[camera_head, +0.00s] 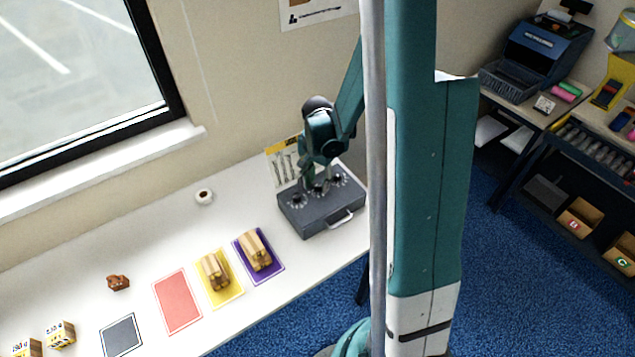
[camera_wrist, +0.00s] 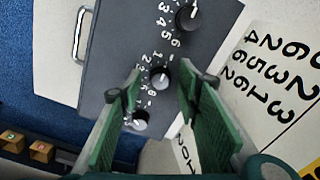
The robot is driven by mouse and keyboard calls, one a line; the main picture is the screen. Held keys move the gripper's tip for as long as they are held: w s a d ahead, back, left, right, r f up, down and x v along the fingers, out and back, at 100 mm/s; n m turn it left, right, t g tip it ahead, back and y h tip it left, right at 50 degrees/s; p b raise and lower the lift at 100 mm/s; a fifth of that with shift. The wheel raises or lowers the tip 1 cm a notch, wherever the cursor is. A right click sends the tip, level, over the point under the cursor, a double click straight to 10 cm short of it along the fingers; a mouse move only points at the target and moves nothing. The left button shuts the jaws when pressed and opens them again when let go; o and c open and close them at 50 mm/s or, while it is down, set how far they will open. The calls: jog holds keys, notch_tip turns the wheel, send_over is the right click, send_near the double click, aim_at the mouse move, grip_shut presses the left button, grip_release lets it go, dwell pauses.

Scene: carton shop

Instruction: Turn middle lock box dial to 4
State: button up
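The dark grey lock box (camera_head: 318,216) sits on the white table, its top carrying a row of three dials. In the wrist view the middle dial (camera_wrist: 160,77) is a black knob with a white mark, ringed by white digits; I cannot tell which digit the mark meets. The other dials are at the top (camera_wrist: 188,18) and bottom (camera_wrist: 140,120). My gripper (camera_wrist: 158,88) is open, its green fingers on either side of the middle dial, with gaps visible. In the head view my gripper (camera_head: 319,188) is over the box, hiding part of the dials.
A white sheet with black digits (camera_wrist: 275,70) is beside the box in the wrist view. The box's handle (camera_head: 342,219) faces the table's front edge. Purple (camera_head: 273,275), yellow (camera_head: 228,299) and red (camera_head: 177,301) mats lie to the left.

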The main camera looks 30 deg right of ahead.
jog(key=c, duration=0.9)
jog(key=shift+n, duration=0.3)
jog(key=n+b, duration=0.3)
jog(key=n, duration=0.1)
jog(key=shift+f+n+b, duration=0.1)
jog(key=shift+n+b, duration=0.25)
jog(key=shift+n, duration=0.05)
jog(key=n+b, duration=0.2)
jog(key=n, duration=0.3)
jog(key=shift+n, duration=0.3)
jog(key=n+b, duration=0.2)
jog(key=n, duration=0.4)
jog(key=shift+b, duration=0.3)
jog(key=n+b, duration=0.1)
jog(key=n, duration=0.6)
